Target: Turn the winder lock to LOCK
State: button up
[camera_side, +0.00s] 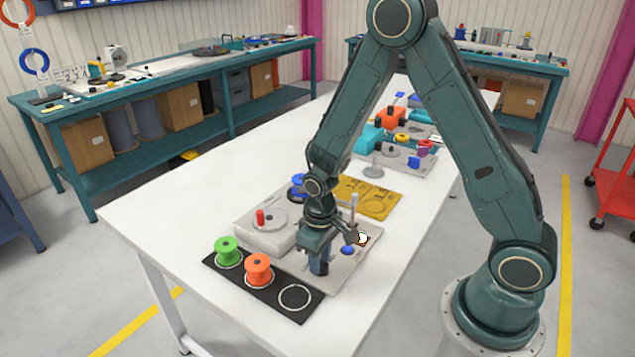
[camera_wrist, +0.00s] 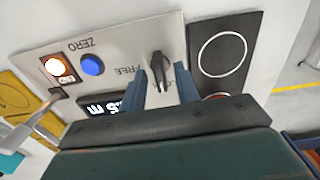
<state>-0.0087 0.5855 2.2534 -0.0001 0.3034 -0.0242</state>
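The winder lock is a black pointed knob (camera_wrist: 157,68) on the light grey panel (camera_wrist: 118,48) in the wrist view. The word FREE is printed to its left, and a label partly hidden by a finger is to its right. The knob stands roughly upright in the picture, between the two labels. My gripper (camera_wrist: 163,82) is open, with one blue-grey finger on each side of the knob and gaps showing. In the side view my gripper (camera_side: 319,264) points down at the panel and hides the knob.
A blue button (camera_wrist: 92,64), a lit button (camera_wrist: 56,66) and a dark display (camera_wrist: 102,106) share the panel. A metal post (camera_side: 354,212) rises beside my gripper.

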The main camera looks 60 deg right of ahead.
jog(key=shift+r, duration=3.2)
jog(key=shift+o, duration=0.2)
jog(key=shift+d, duration=0.1)
